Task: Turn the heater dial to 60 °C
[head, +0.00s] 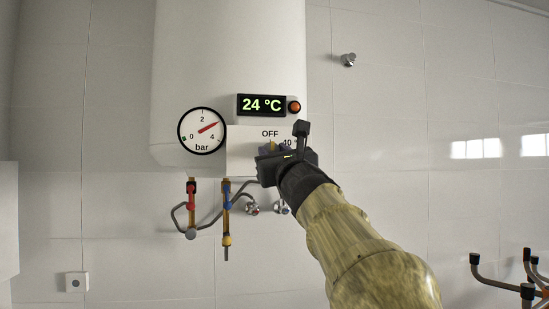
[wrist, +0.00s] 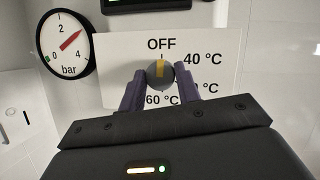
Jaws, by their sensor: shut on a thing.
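The heater (head: 230,60) is a large white tank on the tiled wall. Its display (head: 261,105) reads 24 °C. The grey dial (wrist: 160,76) has a yellow mark, which points up at OFF in the wrist view. Labels for 40 °C and 60 °C show around the dial, 60 °C at its lower left; another label at right is partly hidden by my finger. My gripper (wrist: 160,84) is shut on the dial, one finger on each side. In the head view my gripper (head: 270,152) covers most of the dial and its labels.
A round pressure gauge (head: 202,131) sits left of the dial plate. An orange-red lamp (head: 294,107) is beside the display. Pipes with a red valve (head: 191,196) and a blue valve (head: 227,192) hang below the heater. Chair legs (head: 527,290) stick up at lower right.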

